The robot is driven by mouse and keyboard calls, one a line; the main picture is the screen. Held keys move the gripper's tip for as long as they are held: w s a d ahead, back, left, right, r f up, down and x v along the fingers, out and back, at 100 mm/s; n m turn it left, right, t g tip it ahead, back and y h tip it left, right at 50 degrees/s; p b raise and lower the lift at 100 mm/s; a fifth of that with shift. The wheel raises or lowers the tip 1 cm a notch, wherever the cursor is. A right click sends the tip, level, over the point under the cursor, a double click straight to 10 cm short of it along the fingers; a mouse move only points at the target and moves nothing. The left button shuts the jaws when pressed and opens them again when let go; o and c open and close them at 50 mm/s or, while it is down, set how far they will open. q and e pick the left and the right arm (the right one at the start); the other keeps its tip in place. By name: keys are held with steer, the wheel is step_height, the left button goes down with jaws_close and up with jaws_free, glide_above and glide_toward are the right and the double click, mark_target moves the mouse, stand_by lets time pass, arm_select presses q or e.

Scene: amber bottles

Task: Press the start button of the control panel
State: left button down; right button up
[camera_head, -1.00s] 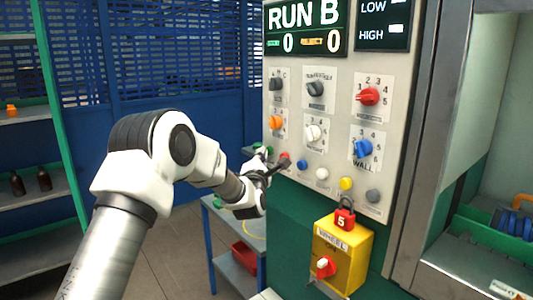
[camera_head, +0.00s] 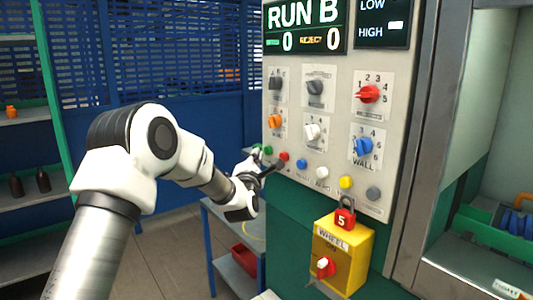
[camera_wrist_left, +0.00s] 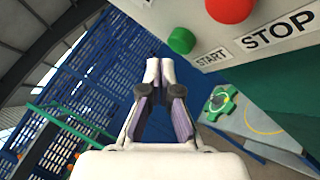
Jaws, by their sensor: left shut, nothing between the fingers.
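The control panel (camera_head: 340,150) stands upright with knobs and a row of coloured buttons. The green start button (camera_head: 268,150) is at the left of that row. In the left wrist view the start button (camera_wrist_left: 181,40) sits above its START label, up and right of my fingertips. The red stop button (camera_head: 284,157) is beside it and also shows in the wrist view (camera_wrist_left: 230,10). My left gripper (camera_head: 274,167) is shut and empty, just below these buttons in the head view. In the wrist view its fingertips (camera_wrist_left: 160,70) look apart from the start button. My right gripper is out of view.
Blue, white, yellow and grey buttons continue to the right. A yellow box (camera_head: 341,258) with a red knob and a red padlock (camera_head: 345,218) is below. A low table (camera_head: 234,265) with a red bin (camera_head: 245,258) stands beneath my gripper. Shelves (camera_head: 25,115) are at left.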

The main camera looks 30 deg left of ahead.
arm_select(q)
steer(key=s, duration=0.1)
steer(key=s+a+b, duration=0.1)
steer(key=s, duration=0.2)
steer(key=shift+s+a, duration=0.15)
steer(key=shift+a, duration=0.25)
stand_by(0.5)
